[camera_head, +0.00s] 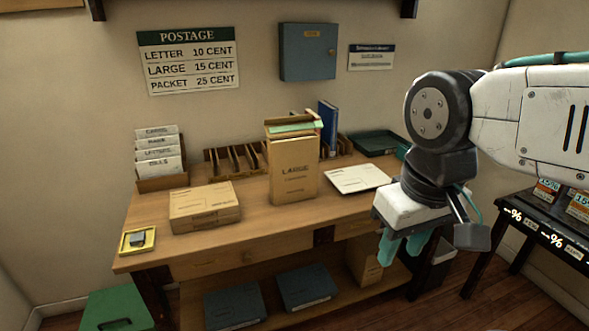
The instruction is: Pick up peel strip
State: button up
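No piece is clearly recognisable as the peel strip. A pale green strip (291,127) lies across the top of the upright tan box marked LARGE (292,170), at the middle of the desk; I cannot tell if it is the peel strip. My gripper (403,247) hangs in front of the desk's right end, to the right of the box and well apart from it. Its two teal fingers point down with a gap between them, and nothing shows in them.
On the wooden desk (258,238) are a flat parcel (204,207), a white envelope (357,179), a yellow tray (138,240), a card holder (163,184), a slotted rack and a dark green tray (375,143). The front middle is clear. A black table (545,225) stands at right.

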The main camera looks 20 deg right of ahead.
aim_at(315, 124)
jog(key=u, duration=0.35)
jog(key=i, duration=1.05)
jog(key=z, duration=2)
